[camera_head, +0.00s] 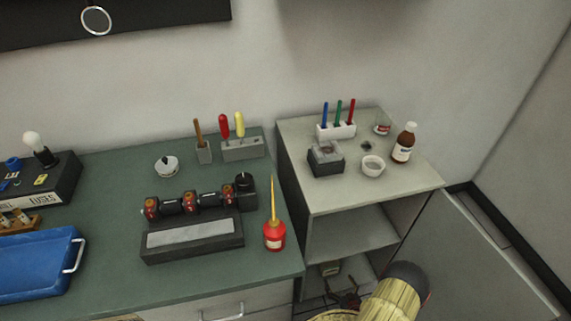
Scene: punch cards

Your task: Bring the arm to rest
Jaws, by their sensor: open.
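My arm, yellow with a dark rounded joint, shows at the bottom right, in front of the open cabinet (340,190). My gripper (346,299) is the dark, small shape left of that joint, low before the cabinet's lower opening. Its fingers are open, and I see nothing held between them. The lower edge of the picture cuts off part of the arm.
The cabinet door (470,265) stands open at the right. On the cabinet top are a pen holder (336,131), a brown bottle (404,143) and a white bowl (373,166). A red oil can (275,235) stands near the green bench's (120,282) right edge.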

